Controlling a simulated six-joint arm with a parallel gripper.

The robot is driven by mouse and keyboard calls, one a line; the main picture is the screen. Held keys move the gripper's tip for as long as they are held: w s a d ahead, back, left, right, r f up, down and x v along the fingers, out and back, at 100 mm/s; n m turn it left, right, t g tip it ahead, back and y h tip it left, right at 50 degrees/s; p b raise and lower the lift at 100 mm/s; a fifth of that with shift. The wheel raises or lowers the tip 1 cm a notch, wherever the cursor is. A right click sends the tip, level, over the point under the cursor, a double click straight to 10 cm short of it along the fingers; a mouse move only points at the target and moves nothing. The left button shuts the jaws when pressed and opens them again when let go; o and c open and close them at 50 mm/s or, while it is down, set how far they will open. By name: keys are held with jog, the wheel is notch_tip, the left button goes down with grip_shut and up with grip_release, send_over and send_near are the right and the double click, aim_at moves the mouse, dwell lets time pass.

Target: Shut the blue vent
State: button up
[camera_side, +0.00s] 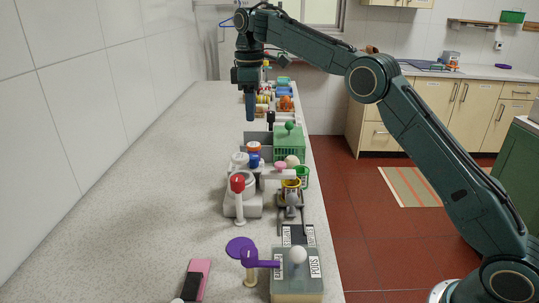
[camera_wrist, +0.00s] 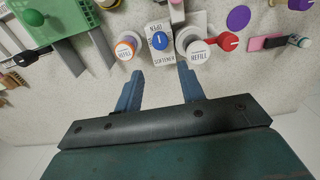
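The blue vent appears to be the round blue knob (camera_wrist: 159,41) on a white block labelled SOFTENER, with an OPEN label on its far side. In the side view the blue knob (camera_side: 254,161) sits on the white unit in the middle of the counter. My gripper (camera_wrist: 160,78) is open and empty, its two blue fingers apart, with the knob beyond the gap between the tips. In the side view my gripper (camera_side: 250,114) points down above the counter, apart from the knob and farther back. Whether the vent is open or shut is unclear.
A white REFILL cap with an orange ring (camera_wrist: 125,49) and another REFILL cap (camera_wrist: 198,50) with a red lever (camera_wrist: 228,41) flank the knob. A green crate (camera_side: 289,144) stands behind. A purple disc (camera_side: 240,246) is nearer the camera. The counter's left side is clear.

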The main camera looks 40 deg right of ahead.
aim_at(253, 156)
jog(key=shift+f, duration=0.15)
jog(key=shift+f, duration=6.75)
jog(key=c, duration=0.7)
